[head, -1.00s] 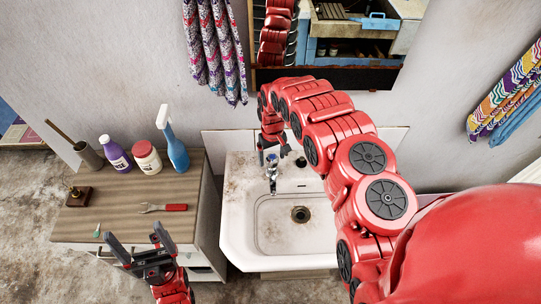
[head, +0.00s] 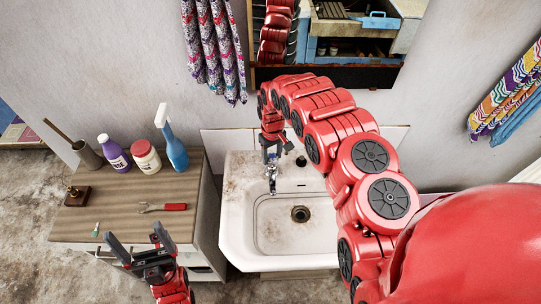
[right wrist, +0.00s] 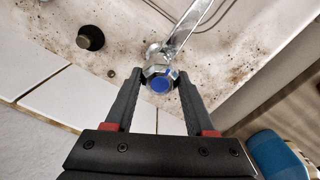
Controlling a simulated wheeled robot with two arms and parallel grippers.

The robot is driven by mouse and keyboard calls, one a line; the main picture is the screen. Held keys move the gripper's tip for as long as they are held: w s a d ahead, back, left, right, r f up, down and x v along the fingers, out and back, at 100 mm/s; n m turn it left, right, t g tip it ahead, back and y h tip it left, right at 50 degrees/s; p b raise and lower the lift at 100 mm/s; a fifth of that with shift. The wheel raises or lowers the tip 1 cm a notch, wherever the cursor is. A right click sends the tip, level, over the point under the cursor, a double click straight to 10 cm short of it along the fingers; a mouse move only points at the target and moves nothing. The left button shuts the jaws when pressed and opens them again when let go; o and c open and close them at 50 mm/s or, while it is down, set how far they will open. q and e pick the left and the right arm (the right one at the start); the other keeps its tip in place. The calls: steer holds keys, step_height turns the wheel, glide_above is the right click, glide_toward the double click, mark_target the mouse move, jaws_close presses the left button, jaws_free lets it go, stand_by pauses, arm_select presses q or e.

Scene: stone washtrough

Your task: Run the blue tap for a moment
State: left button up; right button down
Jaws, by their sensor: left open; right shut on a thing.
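The chrome tap (head: 272,186) stands at the back of the white washtrough (head: 235,215), its spout pointing over the basin. Its faceted knob with a blue cap (right wrist: 160,85) shows in the right wrist view. My right gripper (head: 271,155) is shut on this knob, one finger on each side; it also shows in the right wrist view (right wrist: 160,77). The gripper mostly hides the knob in the head view. No running water can be made out. My left gripper (head: 142,243) is open and empty in front of the wooden cabinet.
A black stopper (head: 301,161) sits on the trough's back ledge. The basin around the drain (head: 300,214) is clear.

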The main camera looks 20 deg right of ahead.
steer(key=shift+n+b, duration=0.5)
steer(key=shift+n, duration=0.7)
steer(key=shift+w+n, duration=0.1)
steer(key=shift+n, duration=0.8)
steer(key=n, duration=0.2)
steer(key=shift+n, duration=2)
steer(key=shift+r+n, duration=0.1)
steer(key=shift+n, duration=0.2)
steer(key=shift+c, duration=1.2)
jaws_free()
